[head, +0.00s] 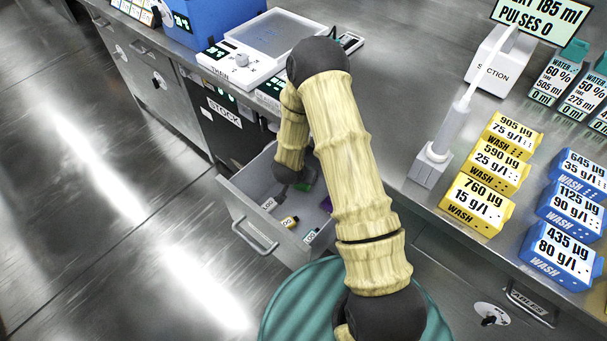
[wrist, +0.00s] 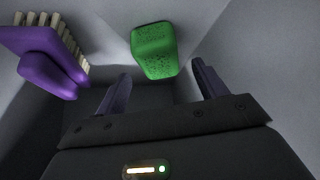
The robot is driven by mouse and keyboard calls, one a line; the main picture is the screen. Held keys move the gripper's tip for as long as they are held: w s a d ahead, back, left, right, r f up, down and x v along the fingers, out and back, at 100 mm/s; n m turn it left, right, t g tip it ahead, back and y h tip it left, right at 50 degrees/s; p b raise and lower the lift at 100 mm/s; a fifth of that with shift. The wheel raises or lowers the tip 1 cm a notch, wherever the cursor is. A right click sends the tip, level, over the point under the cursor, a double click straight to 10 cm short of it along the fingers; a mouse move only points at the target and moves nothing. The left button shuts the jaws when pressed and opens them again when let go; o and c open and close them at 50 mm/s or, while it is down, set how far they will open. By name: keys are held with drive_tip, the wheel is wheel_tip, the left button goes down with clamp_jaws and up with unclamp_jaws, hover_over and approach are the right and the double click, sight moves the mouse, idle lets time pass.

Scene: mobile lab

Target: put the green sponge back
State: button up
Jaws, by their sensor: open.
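The green sponge (wrist: 154,50) lies inside the open drawer in the wrist view, against the grey floor near a wall. In the head view only a small green patch of the sponge (head: 303,187) shows beside my arm. My gripper (wrist: 160,85) is open, its two dark fingers apart, with the sponge just beyond and between the fingertips. Nothing is held. The grey drawer (head: 236,201) is pulled out from the counter, and my arm reaches down into it. In the head view my arm hides part of the drawer and the fingers.
A purple brush (wrist: 45,60) with pale bristles lies left of the sponge in the wrist view. Small labelled vials (head: 289,222) lie in the drawer's front part. The drawer walls are close around my gripper. Yellow wash boxes (head: 475,205) and a suction unit (head: 492,68) stand on the counter.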

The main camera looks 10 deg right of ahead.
drive_tip(key=p+v, duration=0.1)
drive_tip(key=v, duration=0.7)
wheel_tip(320, 180, up, 11)
drive_tip(key=s+a+n+y, duration=0.1)
drive_tip(key=s+n+y, duration=0.1)
drive_tip(key=n+y, duration=0.1)
drive_tip(key=s+d+r+n+g, duration=0.3)
drive_tip(key=s+r, duration=0.6)
drive_tip(key=s, duration=0.4)
drive_tip(key=shift+s+d+r, duration=0.2)
drive_tip(key=shift+d, duration=0.5)
